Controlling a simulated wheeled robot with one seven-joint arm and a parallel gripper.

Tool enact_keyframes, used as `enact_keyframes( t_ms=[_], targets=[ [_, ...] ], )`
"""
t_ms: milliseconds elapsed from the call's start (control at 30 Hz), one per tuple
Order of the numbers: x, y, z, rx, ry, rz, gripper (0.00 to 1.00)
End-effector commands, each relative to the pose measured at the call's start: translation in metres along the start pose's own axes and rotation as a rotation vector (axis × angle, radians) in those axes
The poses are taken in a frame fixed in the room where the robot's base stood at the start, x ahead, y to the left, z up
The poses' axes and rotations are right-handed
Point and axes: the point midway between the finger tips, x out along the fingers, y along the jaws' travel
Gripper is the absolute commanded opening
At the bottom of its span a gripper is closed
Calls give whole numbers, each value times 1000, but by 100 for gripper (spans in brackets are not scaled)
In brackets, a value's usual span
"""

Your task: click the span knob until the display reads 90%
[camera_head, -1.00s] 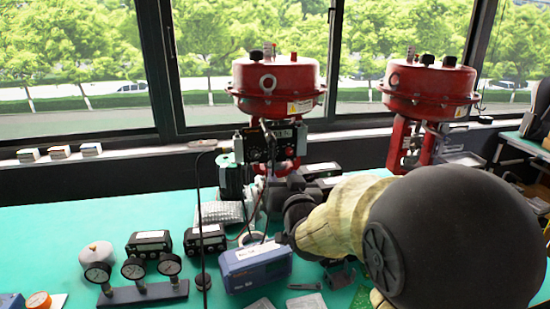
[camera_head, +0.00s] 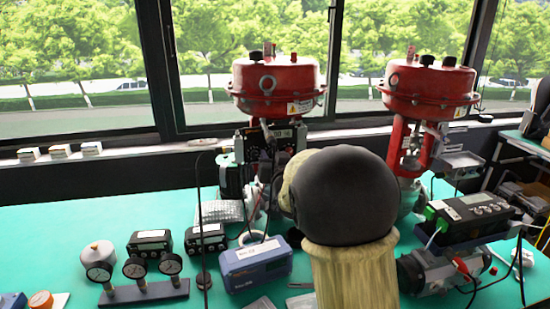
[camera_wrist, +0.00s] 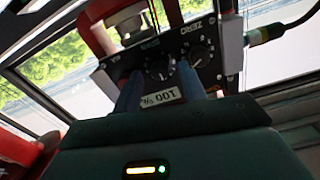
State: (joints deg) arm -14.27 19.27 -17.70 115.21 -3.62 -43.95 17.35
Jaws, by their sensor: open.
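The valve positioner (camera_head: 240,150) is a dark box under the left red actuator; my arm hides part of it in the head view. In the wrist view its panel (camera_wrist: 215,72) shows tilted and upside down. The span knob (camera_wrist: 158,70) is a dark round dial by the SPAN label. The display (camera_wrist: 161,97) is a small white strip that appears to read 100 %. My gripper (camera_wrist: 160,71) is open, its two blue fingers on either side of the span knob. I cannot tell whether they touch it.
The zero knob (camera_wrist: 201,54) sits close beside one finger. A cable connector (camera_wrist: 264,35) sticks out from the panel's side. A second red actuator (camera_head: 430,85) stands at right. A blue-grey box (camera_head: 256,265) and a gauge stand (camera_head: 143,292) are on the green bench.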

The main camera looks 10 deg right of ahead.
Motion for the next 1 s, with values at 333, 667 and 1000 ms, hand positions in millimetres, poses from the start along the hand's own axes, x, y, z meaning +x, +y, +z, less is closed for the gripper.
enact_keyframes(
  t_ms=[333,667,1000],
  targets=[
    [0,0,0,0,0,0,0],
    [0,0,1,-53,1,0,0],
    [0,0,3,-255,0,-1,0]
  ],
)
